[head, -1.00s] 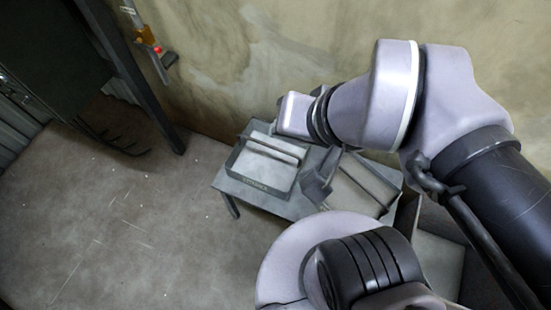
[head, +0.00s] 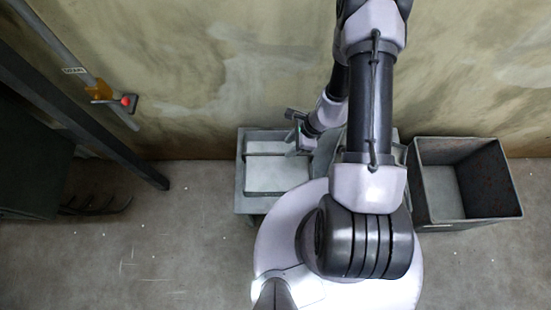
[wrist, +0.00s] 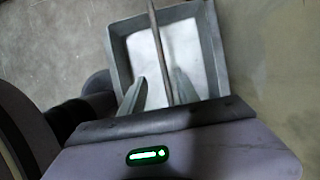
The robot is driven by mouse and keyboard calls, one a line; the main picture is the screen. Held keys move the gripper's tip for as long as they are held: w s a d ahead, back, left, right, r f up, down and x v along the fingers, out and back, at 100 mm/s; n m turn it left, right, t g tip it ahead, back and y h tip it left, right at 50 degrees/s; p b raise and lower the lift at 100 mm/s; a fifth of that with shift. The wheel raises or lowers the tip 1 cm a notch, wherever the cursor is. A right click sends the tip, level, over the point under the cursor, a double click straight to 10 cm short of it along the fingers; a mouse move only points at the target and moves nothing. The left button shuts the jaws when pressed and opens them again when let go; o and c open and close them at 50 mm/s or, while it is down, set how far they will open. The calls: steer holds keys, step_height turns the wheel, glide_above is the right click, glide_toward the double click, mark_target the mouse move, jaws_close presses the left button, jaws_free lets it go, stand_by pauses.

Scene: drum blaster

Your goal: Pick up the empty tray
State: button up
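A grey rectangular tray (head: 240,172) with a bar handle across it sits on a low table against the wall in the head view. Its floor looks pale and bare. A second tray area to its right is mostly hidden behind my arm. The wrist view shows a grey tray (wrist: 118,50) with a pale, bare inside and a long bar handle (wrist: 163,45). I cannot tell which of the two it is. My gripper (wrist: 158,92) is open, its fingers on either side of the handle's line; contact is unclear. In the head view my gripper (head: 298,130) is small, near the tray's right side.
An open dark grey bin (head: 465,222) stands right of the table. A wall lever with a red knob (head: 126,101) is at the upper left. A dark machine with prongs (head: 95,205) stands at the far left. The floor between is clear.

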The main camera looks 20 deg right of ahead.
mark_target(280, 155)
steer(key=b+x, duration=0.1)
steer(key=x, duration=0.6)
steer(key=shift+b, duration=0.4)
steer(key=x, duration=0.2)
steer(key=b+x, duration=0.1)
steer(key=x, duration=0.1)
steer(key=b+x, duration=0.1)
steer(key=x, duration=0.1)
steer(key=shift+w+a+r, duration=0.15)
steer(key=shift+w+a, duration=0.05)
steer(key=shift+w, duration=0.2)
steer(key=shift+r, duration=0.1)
jaws_close()
